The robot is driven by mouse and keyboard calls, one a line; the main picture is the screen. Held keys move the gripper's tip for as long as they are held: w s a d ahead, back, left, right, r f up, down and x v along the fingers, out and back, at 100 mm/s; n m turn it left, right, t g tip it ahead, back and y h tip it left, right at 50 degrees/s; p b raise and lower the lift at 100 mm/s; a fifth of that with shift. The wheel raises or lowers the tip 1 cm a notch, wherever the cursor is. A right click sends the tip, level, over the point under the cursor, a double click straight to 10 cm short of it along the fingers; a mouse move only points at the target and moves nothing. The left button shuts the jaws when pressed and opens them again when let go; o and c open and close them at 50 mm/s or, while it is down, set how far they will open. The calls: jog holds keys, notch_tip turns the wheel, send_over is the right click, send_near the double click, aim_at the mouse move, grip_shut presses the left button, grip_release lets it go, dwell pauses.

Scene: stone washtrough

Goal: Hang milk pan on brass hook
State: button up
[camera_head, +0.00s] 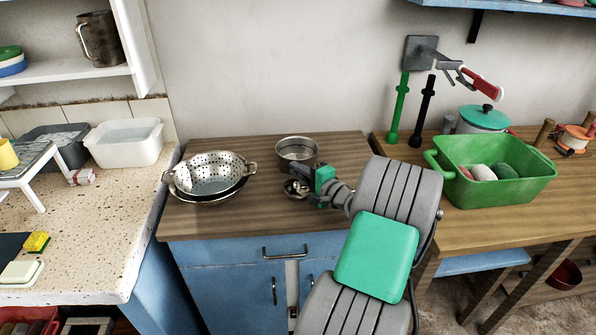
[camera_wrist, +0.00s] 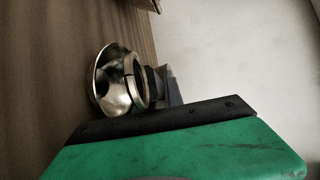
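A round metal pan (camera_head: 297,152), which looks like the milk pan, stands upright on the wooden counter against the wall; I see no handle on it. My gripper (camera_head: 299,188) is low over the counter, just in front of this pan. A small shiny round metal thing (camera_head: 292,189) is at its fingertips, and a shiny bowl-like thing with a ring (camera_wrist: 110,82) shows in the wrist view. The green gripper body hides most of the fingers, so I cannot tell whether they hold it. I cannot make out a brass hook in either view.
A colander (camera_head: 207,168) sits left of the pan on a dark vessel. A green tub (camera_head: 495,190) with round items stands on the right table. A grey wall bracket (camera_head: 421,52) holds a red-handled thing. The wall above the pan is bare.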

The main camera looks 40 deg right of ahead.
jog(key=o, duration=0.4)
jog(key=shift+r, duration=0.2)
jog(key=s, duration=0.8)
jog(key=s+r, duration=0.1)
jog(key=s, duration=0.3)
jog(key=shift+a+r, duration=0.1)
